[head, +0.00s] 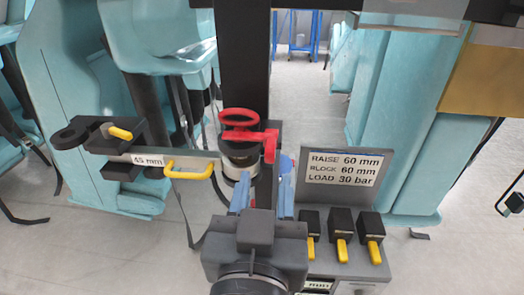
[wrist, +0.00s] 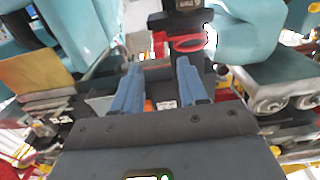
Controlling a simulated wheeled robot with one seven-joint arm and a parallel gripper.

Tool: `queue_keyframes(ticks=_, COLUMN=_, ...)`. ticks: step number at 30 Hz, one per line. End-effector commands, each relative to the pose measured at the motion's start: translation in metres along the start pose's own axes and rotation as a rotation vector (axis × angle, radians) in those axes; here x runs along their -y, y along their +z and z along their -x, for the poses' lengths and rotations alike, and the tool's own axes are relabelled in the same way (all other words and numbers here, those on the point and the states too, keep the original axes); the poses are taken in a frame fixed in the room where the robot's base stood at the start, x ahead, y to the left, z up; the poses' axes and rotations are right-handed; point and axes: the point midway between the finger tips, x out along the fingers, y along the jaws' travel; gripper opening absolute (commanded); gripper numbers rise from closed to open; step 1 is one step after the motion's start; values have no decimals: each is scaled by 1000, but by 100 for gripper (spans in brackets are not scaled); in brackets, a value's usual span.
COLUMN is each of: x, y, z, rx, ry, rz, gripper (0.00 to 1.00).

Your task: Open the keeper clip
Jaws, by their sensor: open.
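A red ring (head: 239,116) and a red clip-like bracket (head: 265,140) sit on top of a dark cylinder (head: 240,156) in front of a black upright post. The bracket looks like the keeper clip, but I cannot tell for certain, nor whether it is latched. My gripper (head: 265,172) is open, its two blue fingers just below and in front of the red bracket, apparently with nothing held. In the wrist view, my gripper (wrist: 158,67) shows its fingers apart, with the red ring (wrist: 188,43) beyond the right fingertip. My gripper and wrist hide the cylinder's lower part.
A grey bar marked 45 mm (head: 147,160) with a yellow handle (head: 190,169) extends left of the cylinder. A sign (head: 343,169) reading RAISE 60 mm, RLOCK 60 mm, LOAD 30 bar stands right, behind black blocks with yellow levers (head: 341,245). Teal seats flank the post.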

Motion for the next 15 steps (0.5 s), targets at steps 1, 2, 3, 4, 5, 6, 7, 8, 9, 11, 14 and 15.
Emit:
queue_keyframes(ticks=1, x=-1, y=-2, z=-6, rx=0, ry=3, rz=1, gripper=43)
queue_keyframes(ticks=2, x=-1, y=-2, z=-11, rx=0, ry=4, rz=1, gripper=43)
queue_keyframes(ticks=3, x=-1, y=-2, z=-17, rx=0, ry=3, rz=1, gripper=43)
queue_keyframes(ticks=4, x=-2, y=-2, z=-22, rx=1, ry=3, rz=1, gripper=43)
queue_keyframes(ticks=5, x=-1, y=-3, z=-27, rx=0, ry=4, rz=1, gripper=43)
queue_keyframes(ticks=6, x=-1, y=-3, z=-33, rx=0, ry=3, rz=1, gripper=43)
queue_keyframes(ticks=7, x=-1, y=-3, z=-38, rx=0, ry=1, rz=1, gripper=43)
queue_keyframes(ticks=8, x=-1, y=-2, z=-42, rx=0, ry=2, rz=1, gripper=43)
queue_keyframes(ticks=9, x=-2, y=-2, z=-48, rx=1, ry=3, rz=1, gripper=43)
queue_keyframes(ticks=11, x=-1, y=-2, z=-56, rx=0, ry=2, rz=1, gripper=43)
queue_keyframes(ticks=14, x=-1, y=-1, z=-64, rx=1, ry=0, rz=0, gripper=43)
queue_keyframes(ticks=15, x=-1, y=-1, z=-67, rx=1, ry=0, rz=0, gripper=43)
